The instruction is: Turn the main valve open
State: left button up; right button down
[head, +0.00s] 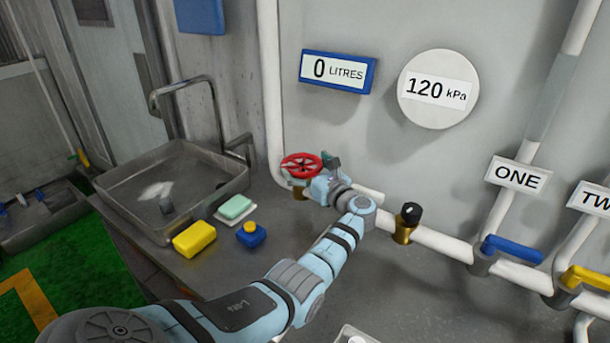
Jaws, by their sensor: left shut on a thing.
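The main valve's red handwheel (301,165) sits on a brass body at the left end of the white pipe, near the wall. My left arm reaches in from the bottom, and my left gripper (328,162) is at the right side of the red wheel. The gripper is shut on the wheel's rim; its fingers are small and partly hidden by the wrist. My right gripper is not in view.
A round gauge (438,90) reads 120 kPa and a blue-framed display (337,71) reads 0 litres. A black-knobbed brass fitting (407,222), a blue lever (513,249) and a yellow lever (588,278) line the pipe. A sink (118,187) and sponge (194,239) lie left.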

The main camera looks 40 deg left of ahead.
aim_at(305, 165)
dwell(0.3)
pick_arm(q)
jog(key=o, duration=0.8)
notch_tip(305, 165, up, 10)
jog(key=shift+a, duration=0.1)
